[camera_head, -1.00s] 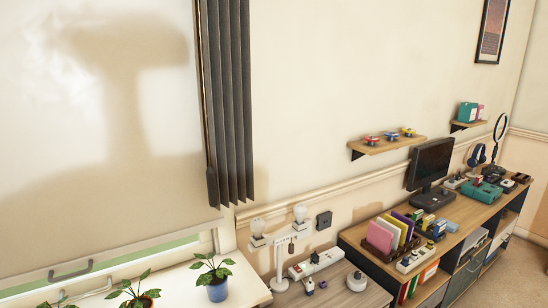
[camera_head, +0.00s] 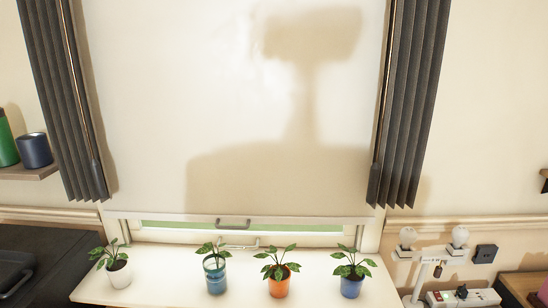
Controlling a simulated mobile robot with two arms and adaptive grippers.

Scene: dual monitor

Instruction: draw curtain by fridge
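Two dark grey pleated curtains hang open at the sides of a window, the left curtain (camera_head: 62,100) and the right curtain (camera_head: 413,100). A thin rod hangs along the inner edge of each one. Between them a pale blind (camera_head: 180,110) covers nearly all of the window, with a grey handle (camera_head: 233,223) on its bottom bar. A shadow falls on the blind. No fridge is in view. Neither of my grippers is in view.
Potted plants line the white sill: a white pot (camera_head: 119,273), a teal pot (camera_head: 215,274), an orange pot (camera_head: 279,283) and a blue pot (camera_head: 351,286). A shelf (camera_head: 30,172) with a cup (camera_head: 36,150) is at left. A lamp (camera_head: 433,262) stands at right.

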